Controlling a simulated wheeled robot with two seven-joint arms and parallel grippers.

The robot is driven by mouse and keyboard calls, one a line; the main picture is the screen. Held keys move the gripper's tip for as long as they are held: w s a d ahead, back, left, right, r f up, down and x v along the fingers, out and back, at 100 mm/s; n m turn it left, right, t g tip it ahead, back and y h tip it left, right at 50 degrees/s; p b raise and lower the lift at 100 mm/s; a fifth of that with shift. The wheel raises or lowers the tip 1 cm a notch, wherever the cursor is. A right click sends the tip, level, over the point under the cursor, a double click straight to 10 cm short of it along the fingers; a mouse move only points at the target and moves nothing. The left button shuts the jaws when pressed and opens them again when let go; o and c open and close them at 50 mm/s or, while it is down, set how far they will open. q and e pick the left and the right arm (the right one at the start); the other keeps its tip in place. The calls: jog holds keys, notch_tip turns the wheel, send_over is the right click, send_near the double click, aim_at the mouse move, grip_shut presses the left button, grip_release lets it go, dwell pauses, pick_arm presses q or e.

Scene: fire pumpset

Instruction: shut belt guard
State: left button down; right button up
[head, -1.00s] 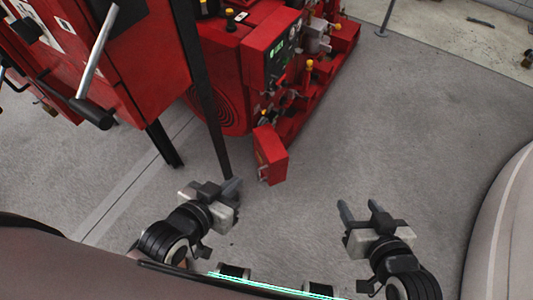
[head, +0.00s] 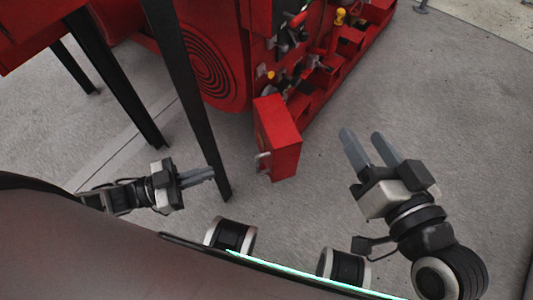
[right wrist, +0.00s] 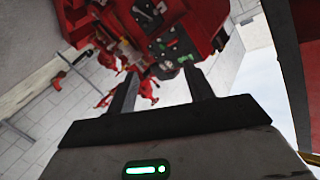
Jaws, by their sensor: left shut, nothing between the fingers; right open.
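The belt guard looks to be the red box-like panel (head: 279,138) with a small pale handle, standing out open from the red pumpset in the head view. My left gripper (head: 212,174) is shut and empty, to the left of the panel and apart from it, close to a black leg. My right gripper (head: 362,142) is open and empty, to the right of the panel with a clear gap between. In the right wrist view its two dark fingers (right wrist: 160,90) stand apart with nothing between them. The panel is not clearly recognisable in that view.
The red pumpset (head: 205,60) with a round grille and several valves stands behind the panel. Black legs (head: 185,95) of a red cabinet stand near my left gripper. The grey floor (head: 440,100) at the right is free.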

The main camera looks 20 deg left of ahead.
pick_arm(q)
jog(key=f, duration=0.2)
jog(key=b, duration=0.2)
send_near(273, 153)
jog(key=b+x, duration=0.1)
jog(key=x, duration=0.4)
jog(key=shift+w+d+f+b, duration=0.15)
jog(key=shift+w+d+b, duration=0.1)
jog(key=shift+w+b, duration=0.05)
jog(key=shift+w+d, duration=0.3)
jog(key=shift+d, duration=0.1)
pick_arm(e)
jog(key=shift+w+r+n+t+y, duration=0.35)
jog(key=shift+w+r+t+y, duration=0.1)
jog(key=shift+w+r+t, duration=0.3)
jog(key=shift+w+r+n+t+y, duration=0.35)
jog(key=shift+w+r+t+y, duration=0.15)
jog(key=shift+r, duration=0.3)
